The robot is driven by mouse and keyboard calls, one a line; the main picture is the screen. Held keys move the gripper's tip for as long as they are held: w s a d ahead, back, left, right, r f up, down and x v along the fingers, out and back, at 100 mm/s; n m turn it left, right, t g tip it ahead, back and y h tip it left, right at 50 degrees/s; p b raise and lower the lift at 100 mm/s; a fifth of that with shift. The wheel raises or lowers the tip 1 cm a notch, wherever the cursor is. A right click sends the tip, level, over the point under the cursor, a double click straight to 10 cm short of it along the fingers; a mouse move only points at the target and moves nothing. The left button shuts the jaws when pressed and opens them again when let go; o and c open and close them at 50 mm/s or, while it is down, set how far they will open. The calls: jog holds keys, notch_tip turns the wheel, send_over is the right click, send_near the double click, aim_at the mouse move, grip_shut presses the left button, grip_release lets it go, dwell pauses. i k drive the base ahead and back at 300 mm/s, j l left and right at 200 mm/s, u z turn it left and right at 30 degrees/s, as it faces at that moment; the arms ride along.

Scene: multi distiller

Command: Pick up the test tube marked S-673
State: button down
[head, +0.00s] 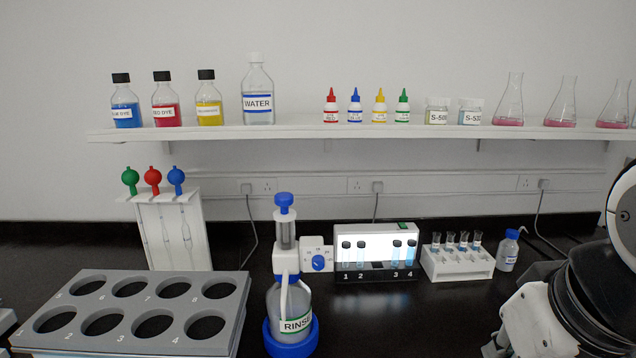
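Several small test tubes stand upright in a white rack (458,268) on the black bench, right of centre. One of these test tubes (449,240) shows a dark top and a pale label. The labels are too small to read, so I cannot tell which tube is marked S-673. A lit white box (377,229) just left of the rack holds dark-capped vials (397,252) above the numbers 1 to 4. Parts of my arm show at the right edge, but my gripper's fingertips are not in view.
A blue-capped bottle (508,250) stands close to the rack's right. A RINSE dispenser bottle (291,310) and a grey holder with numbered holes (237,285) fill the left front. A shelf (330,132) with bottles and flasks hangs above. Bench in front of the rack is clear.

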aim_at(477, 237)
jog(key=i+l, duration=0.1)
jog(key=l, duration=0.75)
jog(key=i+l, duration=0.1)
jog(key=l, duration=0.8)
jog(key=u, duration=0.05)
